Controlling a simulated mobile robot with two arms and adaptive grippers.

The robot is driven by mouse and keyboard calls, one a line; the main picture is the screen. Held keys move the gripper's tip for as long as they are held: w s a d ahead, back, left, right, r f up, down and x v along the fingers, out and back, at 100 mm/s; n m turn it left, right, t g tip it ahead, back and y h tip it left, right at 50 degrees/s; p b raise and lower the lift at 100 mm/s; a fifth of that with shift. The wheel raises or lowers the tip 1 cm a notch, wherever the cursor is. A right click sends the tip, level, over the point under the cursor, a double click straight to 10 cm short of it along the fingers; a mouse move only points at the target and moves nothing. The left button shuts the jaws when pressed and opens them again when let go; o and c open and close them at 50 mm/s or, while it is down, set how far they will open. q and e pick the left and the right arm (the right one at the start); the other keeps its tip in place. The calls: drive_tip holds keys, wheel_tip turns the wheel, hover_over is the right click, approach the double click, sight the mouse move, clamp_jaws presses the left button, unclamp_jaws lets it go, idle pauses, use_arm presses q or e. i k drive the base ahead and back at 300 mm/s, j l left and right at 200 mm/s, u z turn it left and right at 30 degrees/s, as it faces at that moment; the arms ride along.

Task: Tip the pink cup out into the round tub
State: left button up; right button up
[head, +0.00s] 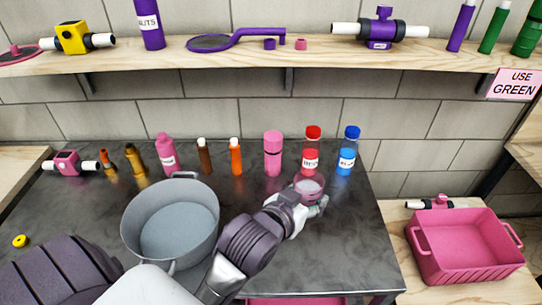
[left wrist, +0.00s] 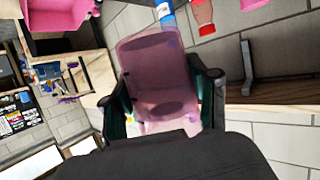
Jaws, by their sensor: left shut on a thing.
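The pink cup (head: 309,186) is see-through and sits in my left gripper (head: 307,203), toward the right side of the dark table. In the left wrist view the pink cup (left wrist: 150,65) stands between the two fingers of my left gripper (left wrist: 165,100), which press on its sides. A darker pink oval shows inside it; I cannot tell whether that is its contents or its base. The round tub (head: 204,206) is grey metal with handles and stands on the table to the left of the cup, apart from it. My right gripper is not in view.
A row of bottles and vials stands behind, including a pink bottle (head: 273,155), a red-capped bottle (head: 312,150) and a blue-capped bottle (head: 347,150). A pink crate (head: 465,262) is at the right. A wooden shelf (head: 330,60) runs above. The table's right front is clear.

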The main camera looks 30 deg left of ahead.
sight(172, 225)
drive_tip(key=j+u, duration=0.15)
drive_tip(key=u, duration=0.25)
drive_tip(key=j+u, duration=0.15)
drive_tip(key=u, duration=0.25)
drive_tip(key=j+u, duration=0.1)
drive_tip(key=u, duration=0.3)
